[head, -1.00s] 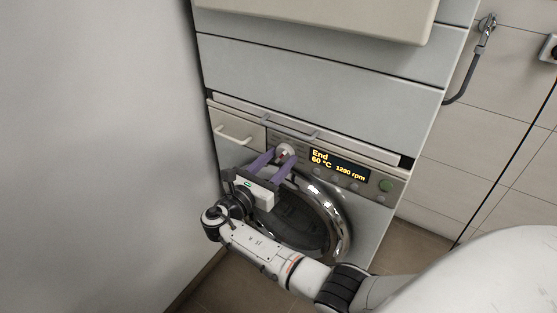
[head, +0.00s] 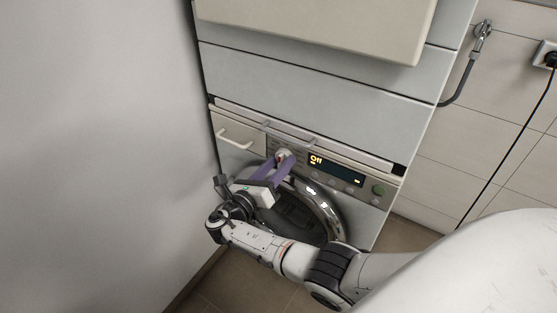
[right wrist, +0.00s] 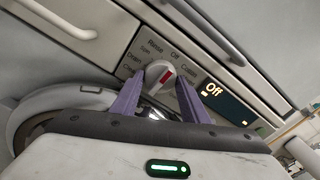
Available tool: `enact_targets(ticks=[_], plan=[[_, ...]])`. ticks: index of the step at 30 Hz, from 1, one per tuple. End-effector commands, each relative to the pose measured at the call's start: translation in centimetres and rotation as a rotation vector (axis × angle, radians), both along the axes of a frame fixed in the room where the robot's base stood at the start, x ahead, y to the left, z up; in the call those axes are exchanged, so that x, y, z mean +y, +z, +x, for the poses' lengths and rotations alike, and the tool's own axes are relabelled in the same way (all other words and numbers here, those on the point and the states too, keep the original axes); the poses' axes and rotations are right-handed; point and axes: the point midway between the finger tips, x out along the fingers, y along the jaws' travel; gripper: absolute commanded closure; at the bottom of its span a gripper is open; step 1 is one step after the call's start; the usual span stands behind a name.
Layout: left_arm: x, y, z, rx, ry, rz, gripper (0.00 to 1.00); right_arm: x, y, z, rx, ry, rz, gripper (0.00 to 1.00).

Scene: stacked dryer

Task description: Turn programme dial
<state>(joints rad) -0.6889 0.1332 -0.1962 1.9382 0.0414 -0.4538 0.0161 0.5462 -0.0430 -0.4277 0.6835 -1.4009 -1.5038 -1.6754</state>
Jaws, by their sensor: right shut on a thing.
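The programme dial (head: 284,154) is a white round knob on the machine's control panel, left of the display. My right gripper (head: 281,162) is shut on the dial, one purple finger on each side; the fingers (right wrist: 157,84) partly hide the lower labels. The display (right wrist: 226,103) reads "Off"; it also shows in the head view (head: 336,170). My left gripper is not in view.
A detergent drawer with a pale handle (head: 236,141) is left of the dial. A grey bar handle (head: 290,135) runs just above it. The round chrome door (head: 330,212) lies below, behind my arm. A grey wall (head: 100,150) stands close at left.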

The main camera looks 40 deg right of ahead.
Motion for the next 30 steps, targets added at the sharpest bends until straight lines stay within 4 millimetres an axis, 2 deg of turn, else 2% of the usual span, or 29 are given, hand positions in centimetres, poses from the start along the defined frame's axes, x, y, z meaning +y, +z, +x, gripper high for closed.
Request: enact_targets(ticks=[18,19,22,30], plan=[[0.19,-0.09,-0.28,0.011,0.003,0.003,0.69,0.08,-0.14,-0.14,0.054,-0.002,-0.02,0.82],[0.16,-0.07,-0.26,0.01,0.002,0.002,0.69,0.09,-0.16,-0.13,0.054,-0.002,-0.02,0.58],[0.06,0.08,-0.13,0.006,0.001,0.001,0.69,0.08,-0.13,-0.13,0.055,-0.001,-0.02,0.41],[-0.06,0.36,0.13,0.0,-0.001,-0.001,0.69,0.07,-0.06,-0.07,0.053,0.0,-0.021,0.41]])
